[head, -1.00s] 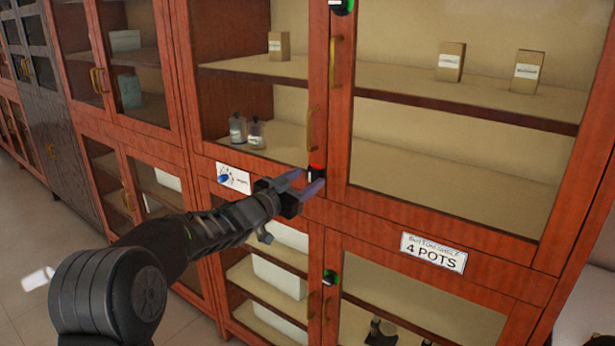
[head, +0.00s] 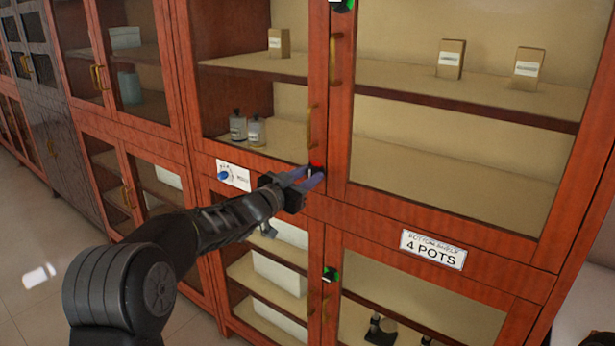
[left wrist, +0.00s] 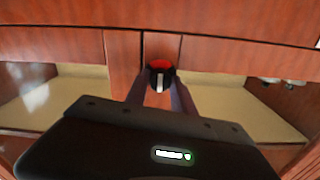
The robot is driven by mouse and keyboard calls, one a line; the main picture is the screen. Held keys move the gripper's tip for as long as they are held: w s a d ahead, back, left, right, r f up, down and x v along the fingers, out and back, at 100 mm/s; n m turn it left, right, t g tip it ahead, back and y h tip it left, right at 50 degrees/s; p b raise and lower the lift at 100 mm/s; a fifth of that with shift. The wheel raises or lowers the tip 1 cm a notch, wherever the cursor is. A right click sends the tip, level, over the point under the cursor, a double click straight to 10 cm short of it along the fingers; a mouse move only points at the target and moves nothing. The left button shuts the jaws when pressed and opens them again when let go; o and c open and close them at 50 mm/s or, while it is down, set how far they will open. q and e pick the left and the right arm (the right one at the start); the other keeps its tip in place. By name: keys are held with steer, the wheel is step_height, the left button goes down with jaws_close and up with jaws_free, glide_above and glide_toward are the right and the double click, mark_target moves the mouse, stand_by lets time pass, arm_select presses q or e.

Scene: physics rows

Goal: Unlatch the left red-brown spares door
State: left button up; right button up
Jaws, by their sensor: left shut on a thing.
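The red-brown cabinet has an upper left glass door (head: 318,60) that stands shut; I read no "spares" label on it. A small black latch knob with a red mark (head: 316,164) sits at that door's lower right corner. My left gripper (head: 312,177) is shut on the knob, one finger on each side. The left wrist view shows the knob (left wrist: 160,74) between the fingers, with red at its top and a white bar upright on its face. The fingers partly hide the knob in the head view. My right gripper is not in view.
Brass handles (head: 310,128) stand close above the knob. Green-marked latch knobs show at the top (head: 343,5) and on the lower doors (head: 330,274). A "4 POTS" sign (head: 433,249) and a label with a blue knob picture (head: 233,175) are on the frame. Bottles and boxes stand behind glass.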

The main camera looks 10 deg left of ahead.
arm_select(q)
jaws_close()
steer(key=shift+r+n+p, duration=0.15)
steer(key=shift+n+p, duration=1.05)
steer(key=shift+p, duration=0.1)
steer(key=shift+a+n+p, duration=0.1)
steer(key=shift+n+p, duration=0.95)
steer(key=shift+n, duration=0.15)
steer(key=n+p, duration=0.1)
steer(key=n, duration=0.1)
steer(key=shift+n+p, duration=0.4)
steer(key=n+p, duration=0.1)
steer(key=n, duration=0.1)
steer(key=shift+n, duration=0.3)
steer(key=n+p, duration=0.2)
steer(key=n, duration=0.2)
steer(key=shift+n, duration=0.3)
steer(key=shift+f+n+p, duration=0.2)
steer(key=shift+n+p, duration=0.55)
steer(key=shift+n, duration=0.85)
